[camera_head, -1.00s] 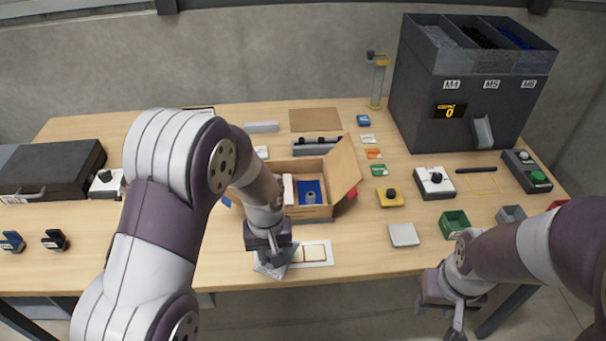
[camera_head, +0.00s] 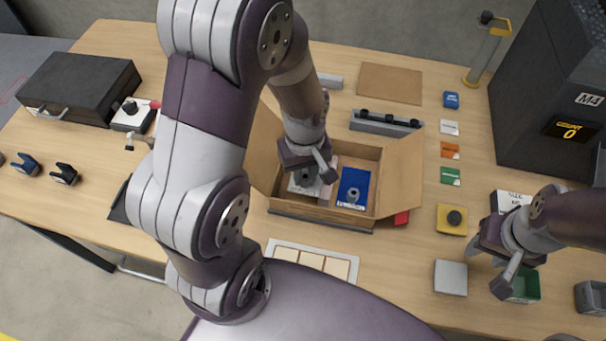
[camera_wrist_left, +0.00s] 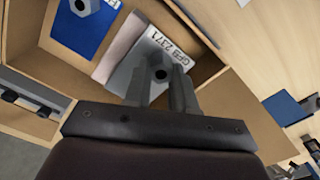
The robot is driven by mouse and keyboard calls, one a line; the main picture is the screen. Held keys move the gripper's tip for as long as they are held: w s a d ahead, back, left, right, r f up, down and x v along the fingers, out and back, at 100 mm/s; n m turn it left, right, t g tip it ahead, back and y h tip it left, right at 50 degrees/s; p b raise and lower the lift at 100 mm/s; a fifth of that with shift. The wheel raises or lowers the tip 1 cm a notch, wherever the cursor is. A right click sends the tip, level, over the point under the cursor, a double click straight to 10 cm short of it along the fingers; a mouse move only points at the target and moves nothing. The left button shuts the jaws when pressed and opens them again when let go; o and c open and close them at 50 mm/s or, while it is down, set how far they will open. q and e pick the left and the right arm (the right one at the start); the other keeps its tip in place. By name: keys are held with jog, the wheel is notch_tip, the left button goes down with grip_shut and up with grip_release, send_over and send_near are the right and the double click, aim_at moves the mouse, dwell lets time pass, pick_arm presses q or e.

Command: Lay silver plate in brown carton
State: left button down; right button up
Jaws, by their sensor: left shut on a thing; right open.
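The brown carton (camera_head: 320,215) stands open on the table, its side flaps spread. My left gripper (camera_head: 316,178) points down into its left part and is shut on the silver plate (camera_head: 300,188). In the left wrist view the fingers (camera_wrist_left: 162,88) hold the plate (camera_wrist_left: 124,78) by a round grey knob with a dark hole. A label reading GFB 2371 shows beside it. The plate is over or in the left compartment; whether it touches the bottom is unclear.
The carton's right compartment holds a blue piece (camera_head: 353,186) with a grey knobbed part. A dark rail (camera_head: 386,124) lies behind the carton. A yellow button box (camera_head: 452,218) and a grey square (camera_head: 450,276) are to its right. A white card (camera_head: 312,260) lies in front.

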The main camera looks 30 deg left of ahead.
pick_arm(q)
jog(key=shift+w+a+f, duration=0.25)
jog(key=shift+a+f, duration=0.1)
jog(key=shift+a, duration=0.15)
jog(key=shift+w+a+f, duration=0.2)
jog(key=shift+a+f, duration=0.15)
jog(key=shift+a, duration=0.1)
notch_tip(320, 180, down, 4)
jog(key=shift+s+r, duration=0.1)
jog(key=shift+r, duration=0.05)
jog(key=shift+f, duration=0.2)
jog(key=c, duration=0.9)
grip_release()
jog(key=shift+c, duration=0.2)
jog(key=shift+r, duration=0.1)
